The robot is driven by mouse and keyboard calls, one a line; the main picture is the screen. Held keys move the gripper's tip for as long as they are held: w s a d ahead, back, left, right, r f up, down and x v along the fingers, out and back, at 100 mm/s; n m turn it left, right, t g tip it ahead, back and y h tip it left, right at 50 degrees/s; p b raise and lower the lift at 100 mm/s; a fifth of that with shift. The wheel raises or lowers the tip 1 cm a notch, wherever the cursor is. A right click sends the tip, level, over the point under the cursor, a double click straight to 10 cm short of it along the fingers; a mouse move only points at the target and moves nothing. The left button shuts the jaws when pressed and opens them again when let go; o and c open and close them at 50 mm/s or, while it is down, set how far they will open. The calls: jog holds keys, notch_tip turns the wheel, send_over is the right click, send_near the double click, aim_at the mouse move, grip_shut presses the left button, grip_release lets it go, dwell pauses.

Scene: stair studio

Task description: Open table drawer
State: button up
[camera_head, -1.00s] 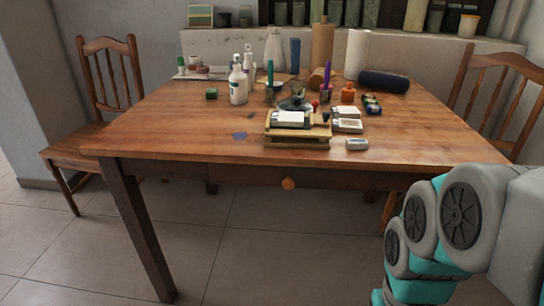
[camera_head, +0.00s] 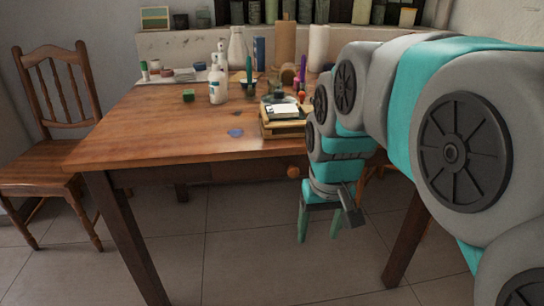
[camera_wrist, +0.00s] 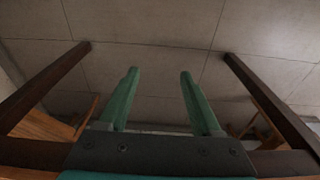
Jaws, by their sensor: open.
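The wooden table (camera_head: 150,135) stands ahead of me. Its drawer (camera_head: 240,172) is in the front apron under the top and looks shut. A round orange-brown knob (camera_head: 293,172) sits on the drawer front. My gripper (camera_head: 319,236) hangs below and slightly right of the knob, apart from it, with its green fingers pointing down. It is open and empty. In the wrist view my gripper (camera_wrist: 158,72) shows two spread fingers over floor tiles, with nothing between them. The knob does not show clearly in the wrist view.
Bottles, books (camera_head: 284,122) and small jars crowd the tabletop. A wooden chair (camera_head: 50,180) stands at the left. Dark table legs (camera_head: 127,235) rise at both sides. The tiled floor (camera_head: 235,250) in front is clear.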

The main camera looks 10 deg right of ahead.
aim_at(294, 169)
jog(key=w+r+t, duration=0.1)
jog(key=w+r, duration=0.2)
jog(key=w, duration=0.2)
jog(key=w+r+t, duration=0.1)
jog(key=w+r, duration=0.2)
jog(key=w, duration=0.2)
jog(key=w+r+t+b, duration=0.1)
jog(key=w+r, duration=0.2)
jog(key=w, duration=0.2)
jog(key=shift+w+a, duration=0.15)
jog(key=shift+a, duration=0.25)
jog(key=x, duration=0.7)
jog(key=shift+w+f, duration=0.1)
jog(key=shift+f, duration=0.25)
jog(key=shift+c, duration=0.2)
grip_shut()
